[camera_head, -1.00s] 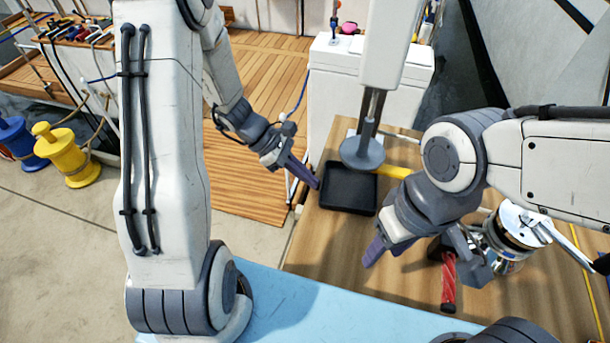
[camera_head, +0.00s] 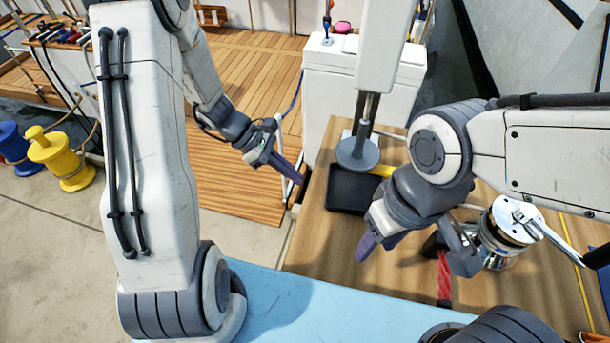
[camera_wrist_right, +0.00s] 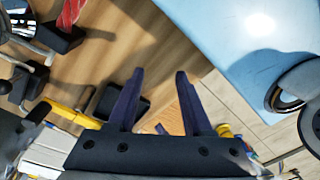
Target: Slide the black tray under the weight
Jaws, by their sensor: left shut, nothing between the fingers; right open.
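The black tray (camera_head: 347,188) lies flat on the wooden table in the head view, its right side partly hidden by my right arm. The weight, a grey disc (camera_head: 357,154) on a vertical rod under a white column, overlaps the tray's back part in the picture; I cannot tell its height above it. My left gripper (camera_head: 302,180) is shut and empty, just left of the tray and apart from it. My right gripper (camera_head: 377,246) is open and empty, in front of the tray. In the right wrist view, a dark piece of the tray (camera_wrist_right: 107,103) shows beside the spread fingers (camera_wrist_right: 158,72).
A yellow bar (camera_head: 382,170) lies behind the tray. A silver winch (camera_head: 510,225) and a red-handled tool (camera_head: 444,282) are on the right of the table. A light blue surface (camera_head: 310,305) is in front, a white cabinet (camera_head: 335,85) behind. Bare wood (camera_head: 325,240) lies before the tray.

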